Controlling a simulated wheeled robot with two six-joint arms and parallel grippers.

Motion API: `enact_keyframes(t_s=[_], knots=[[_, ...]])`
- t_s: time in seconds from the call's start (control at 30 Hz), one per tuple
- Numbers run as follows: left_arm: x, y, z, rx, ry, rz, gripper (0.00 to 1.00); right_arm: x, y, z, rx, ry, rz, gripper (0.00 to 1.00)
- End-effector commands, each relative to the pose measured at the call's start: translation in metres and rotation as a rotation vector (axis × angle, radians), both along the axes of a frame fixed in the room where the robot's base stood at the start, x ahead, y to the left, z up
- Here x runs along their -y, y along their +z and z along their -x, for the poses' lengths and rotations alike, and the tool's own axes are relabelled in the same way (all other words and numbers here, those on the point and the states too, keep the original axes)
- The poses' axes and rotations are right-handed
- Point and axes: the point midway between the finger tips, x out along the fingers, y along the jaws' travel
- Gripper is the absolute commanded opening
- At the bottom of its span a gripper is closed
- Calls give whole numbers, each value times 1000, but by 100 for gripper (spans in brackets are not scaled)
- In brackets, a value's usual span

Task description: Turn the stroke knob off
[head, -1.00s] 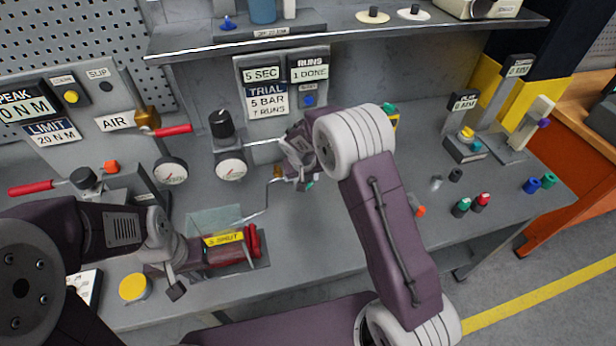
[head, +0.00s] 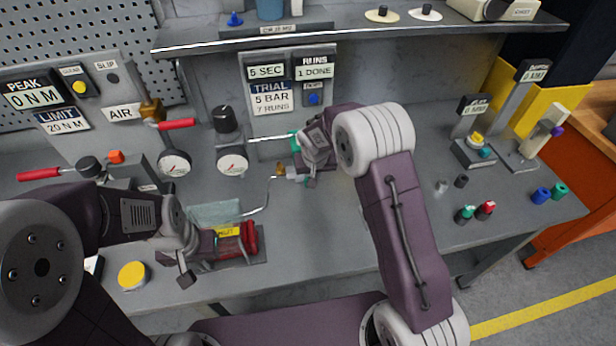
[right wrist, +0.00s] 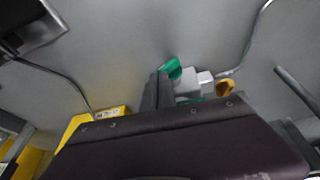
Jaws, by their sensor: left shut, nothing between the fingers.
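No knob carries a readable stroke label, so I cannot tell which one it is. A green part (right wrist: 172,68) and a white and yellow fitting (right wrist: 226,86) show beyond my dark right gripper (right wrist: 160,90) in the right wrist view. In the head view my right gripper (head: 312,160) is over the middle of the bench, by a green part (head: 295,141) and a thin pipe. Its fingers are mostly hidden, so its grip is unclear. My left gripper (head: 186,272) is shut and empty, beside the red actuator (head: 248,238) and partly in front of its yellow label.
A black knob (head: 224,118) stands above a round gauge (head: 232,161). A red air lever (head: 177,124) is to the left. A shelf (head: 350,32) overhangs the back. Small green and red pieces (head: 485,210) stand at the right. The front middle of the bench is clear.

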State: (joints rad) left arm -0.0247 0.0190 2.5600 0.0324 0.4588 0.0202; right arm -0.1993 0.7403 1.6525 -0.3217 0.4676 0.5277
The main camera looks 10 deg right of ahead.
Motion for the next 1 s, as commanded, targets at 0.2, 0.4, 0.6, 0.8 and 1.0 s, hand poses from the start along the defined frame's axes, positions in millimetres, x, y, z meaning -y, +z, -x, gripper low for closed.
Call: enact_keyframes(t_s=[0.2,0.4,0.6,0.8,1.0], knots=[[0,-1,0,0,0,0,0,1,-1,0,0,0,1,0],[0,-2,0,0,0,0,0,2,-1,0,0,0,1,0],[0,-4,0,0,0,0,0,3,-2,0,-1,-1,1,0],[0,-6,0,0,0,0,0,5,-3,0,-1,-1,1,0],[0,-9,0,0,0,0,0,8,-4,0,-1,-1,1,0]])
